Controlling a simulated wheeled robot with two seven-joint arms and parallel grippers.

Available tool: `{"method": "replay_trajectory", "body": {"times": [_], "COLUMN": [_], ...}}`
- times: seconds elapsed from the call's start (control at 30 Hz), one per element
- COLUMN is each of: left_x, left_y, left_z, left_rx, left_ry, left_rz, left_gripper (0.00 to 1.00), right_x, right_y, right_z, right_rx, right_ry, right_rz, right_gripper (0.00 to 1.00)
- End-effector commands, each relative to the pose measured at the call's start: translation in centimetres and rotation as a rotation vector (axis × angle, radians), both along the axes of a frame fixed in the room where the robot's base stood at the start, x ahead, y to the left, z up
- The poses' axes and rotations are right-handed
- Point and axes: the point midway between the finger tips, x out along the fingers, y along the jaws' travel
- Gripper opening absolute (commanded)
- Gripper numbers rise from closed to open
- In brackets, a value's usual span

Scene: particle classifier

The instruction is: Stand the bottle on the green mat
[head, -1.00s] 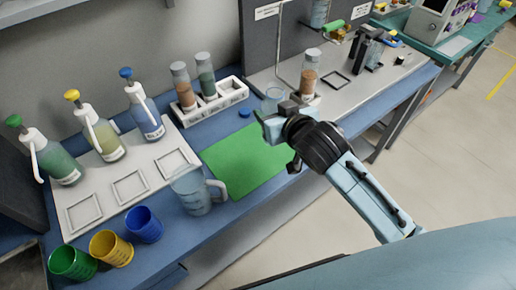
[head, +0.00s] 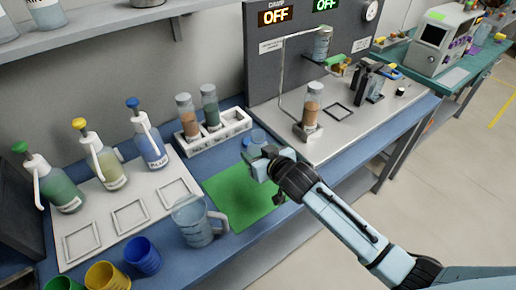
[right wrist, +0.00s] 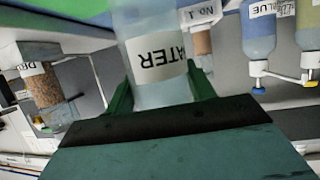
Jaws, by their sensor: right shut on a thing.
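My right gripper (head: 258,160) is shut on a clear bottle (head: 258,136), just above the mat's far right part in the head view. In the right wrist view the bottle (right wrist: 155,55) stands between the green fingers, its WATER label upside down in the inverted picture. In the head view the gripper hides most of the bottle, and only its pale upper part shows. The green mat (head: 238,200) lies flat on the blue bench. I cannot tell whether the bottle's base touches the mat. My left gripper is not in view.
A clear jug (head: 195,222) stands at the mat's near left corner. A white rack (head: 215,130) with sample bottles is behind the mat. Spray bottles and a white board (head: 130,215) are at left, with coloured cups in front. The mat's middle is clear.

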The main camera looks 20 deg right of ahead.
Motion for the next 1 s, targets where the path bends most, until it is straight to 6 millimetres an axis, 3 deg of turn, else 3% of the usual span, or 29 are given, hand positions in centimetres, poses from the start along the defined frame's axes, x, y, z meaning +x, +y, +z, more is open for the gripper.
{"method": "replay_trajectory", "body": {"times": [0.4, 0.8, 0.83, 1.0], "left_x": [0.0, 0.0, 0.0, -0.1], "left_y": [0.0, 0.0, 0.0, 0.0], "left_z": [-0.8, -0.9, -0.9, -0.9], "left_rx": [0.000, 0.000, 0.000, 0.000], "left_ry": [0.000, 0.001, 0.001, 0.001], "left_rz": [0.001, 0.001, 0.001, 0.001], "left_gripper": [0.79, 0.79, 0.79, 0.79], "right_x": [0.0, 0.0, -0.1, -0.1], "right_y": [0.1, 0.1, 0.0, 0.0], "right_z": [-3.7, -4.0, -4.1, -4.1], "right_rx": [0.001, 0.001, 0.000, 0.000], "right_ry": [-0.002, -0.003, 0.001, 0.001], "right_rz": [0.001, 0.001, 0.001, 0.001], "right_gripper": [0.16, 0.16, 0.57, 0.76]}}
